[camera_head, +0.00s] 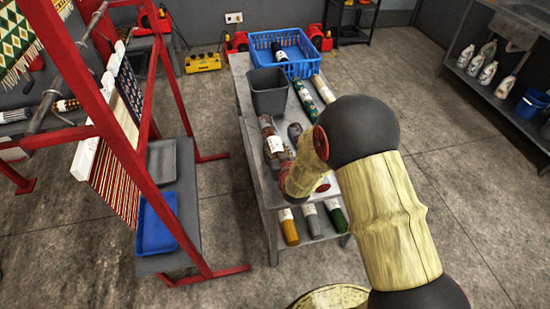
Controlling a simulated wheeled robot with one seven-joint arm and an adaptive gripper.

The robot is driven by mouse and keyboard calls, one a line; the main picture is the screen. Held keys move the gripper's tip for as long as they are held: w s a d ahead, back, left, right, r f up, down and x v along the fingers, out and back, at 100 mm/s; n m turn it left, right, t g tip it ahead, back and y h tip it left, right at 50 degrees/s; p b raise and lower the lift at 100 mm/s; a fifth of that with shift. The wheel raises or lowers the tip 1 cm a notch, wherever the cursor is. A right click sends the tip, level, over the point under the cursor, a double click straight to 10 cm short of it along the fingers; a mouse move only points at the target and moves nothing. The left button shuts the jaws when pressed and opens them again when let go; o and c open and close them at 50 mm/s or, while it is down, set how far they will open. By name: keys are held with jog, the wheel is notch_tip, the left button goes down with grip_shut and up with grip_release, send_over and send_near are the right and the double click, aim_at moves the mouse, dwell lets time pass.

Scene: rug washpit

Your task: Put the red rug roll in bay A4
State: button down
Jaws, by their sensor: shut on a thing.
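My arm reaches over a grey metal bench (246,112) with a lower shelf. The arm hides part of the bench top, and my gripper does not show clearly behind the forearm. A dark reddish patterned roll (268,127) with a white label lies on the bench top, left of my forearm. A second dark roll (294,132) lies beside it. I cannot tell for sure which roll is the red rug roll. A small red patch shows at the lower right of my forearm, too small to name. No bay label is readable, so I cannot pick out bay A4.
A grey bin (268,92) and a blue crate (262,42) stand at the bench's back. Several rolls (289,228) lie on the lower shelf. A red rack (102,110) with a blue tray (156,226) stands left. A bottle shelf (480,92) is right. Floor between is clear.

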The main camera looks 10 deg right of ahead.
jog(key=w+f, duration=0.2)
jog(key=w+f+b, duration=0.1)
jog(key=f, duration=0.1)
jog(key=shift+w+d+f+b, duration=0.2)
jog(key=shift+w+f+b, duration=0.1)
jog(key=shift+w+f, duration=0.1)
jog(key=shift+f+b, duration=0.75)
jog(key=shift+f, duration=0.65)
jog(key=shift+f, duration=0.1)
jog(key=c, duration=1.5)
grip_release()
jog(key=shift+f, duration=0.2)
jog(key=o, duration=0.4)
jog(key=shift+c, duration=0.2)
jog(key=shift+o, duration=0.6)
jog(key=shift+r, duration=0.15)
